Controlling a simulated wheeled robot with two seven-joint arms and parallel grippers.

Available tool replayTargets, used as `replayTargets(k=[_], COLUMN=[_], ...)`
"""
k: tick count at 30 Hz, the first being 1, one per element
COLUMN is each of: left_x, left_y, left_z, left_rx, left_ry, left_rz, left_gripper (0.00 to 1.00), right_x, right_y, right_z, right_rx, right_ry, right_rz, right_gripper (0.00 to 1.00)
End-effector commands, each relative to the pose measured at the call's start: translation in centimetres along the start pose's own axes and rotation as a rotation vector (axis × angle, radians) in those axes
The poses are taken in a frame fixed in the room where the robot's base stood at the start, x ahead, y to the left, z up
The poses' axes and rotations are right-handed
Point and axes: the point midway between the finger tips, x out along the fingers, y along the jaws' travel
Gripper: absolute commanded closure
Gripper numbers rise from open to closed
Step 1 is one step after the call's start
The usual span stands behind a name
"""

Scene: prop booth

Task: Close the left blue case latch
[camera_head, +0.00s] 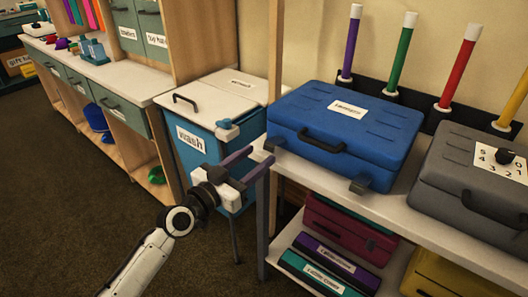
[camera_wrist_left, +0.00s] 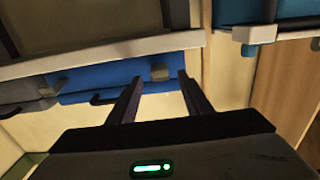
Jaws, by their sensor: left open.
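The blue case (camera_head: 342,130) lies with its lid down on the shelf top, with a black handle on its front. Its left latch (camera_head: 274,143) is a small grey tab at the front left corner, and a second grey latch (camera_head: 361,184) is at the front right. My left gripper (camera_head: 260,157) is open and empty, its fingertips in front of and just below the left latch. In the left wrist view, which looks upside down, the blue case (camera_wrist_left: 110,77) shows beyond the fingers, with the left latch (camera_wrist_left: 160,72) between the fingertips (camera_wrist_left: 160,78). I see no clear contact. My right gripper is not in view.
A grey case (camera_head: 465,180) with a number dial stands right of the blue case. The white shelf edge (camera_head: 400,213) runs below both. Coloured posts stand behind the cases.

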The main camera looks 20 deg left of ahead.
Motion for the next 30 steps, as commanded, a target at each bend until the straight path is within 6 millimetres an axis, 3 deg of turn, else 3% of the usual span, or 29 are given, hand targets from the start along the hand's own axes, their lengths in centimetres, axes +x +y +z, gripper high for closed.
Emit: replayTargets(k=[7, 18, 25, 30], left_x=[3.3, 3.8, 3.8, 3.8], left_y=[0.1, 0.1, 0.1, 0.1], left_z=[0.1, 0.1, 0.1, 0.0], left_rx=[-0.002, 0.0, 0.0, 0.0], left_ry=[-0.001, -0.002, -0.003, -0.006], left_rz=[0.002, 0.002, 0.002, 0.002], left_gripper=[0.55, 0.55, 0.94, 0.96], right_x=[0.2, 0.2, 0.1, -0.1], right_y=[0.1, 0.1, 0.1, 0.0], right_z=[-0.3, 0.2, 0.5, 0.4], right_rx=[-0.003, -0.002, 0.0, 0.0], right_ry=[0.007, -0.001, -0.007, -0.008], right_rz=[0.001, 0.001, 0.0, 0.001], right_gripper=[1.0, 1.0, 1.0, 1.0])
